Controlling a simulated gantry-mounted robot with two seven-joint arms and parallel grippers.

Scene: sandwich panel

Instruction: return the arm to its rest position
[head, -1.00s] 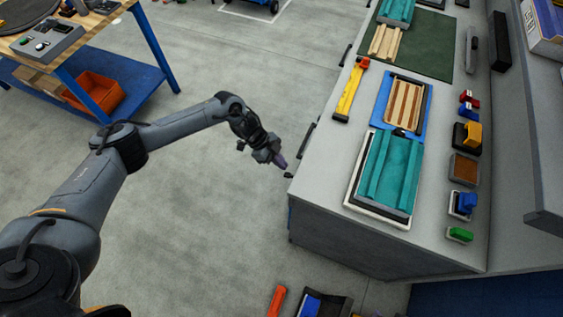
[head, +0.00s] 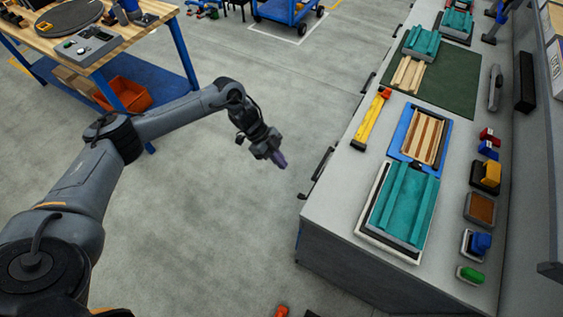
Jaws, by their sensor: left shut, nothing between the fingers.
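My left arm (head: 185,114) reaches in from the left over the grey floor. Its gripper (head: 281,162) is shut and empty. It hangs over the floor just left of the grey workbench (head: 330,207), apart from it. My right arm and right gripper are not in view.
On the workbench lie a teal ribbed panel (head: 402,207) on a white tray, a striped wooden piece (head: 424,138) on a blue tray (head: 445,142), and a yellow tool (head: 370,121). A wooden table (head: 97,64) stands at the upper left. The floor (head: 215,230) below the arm is clear.

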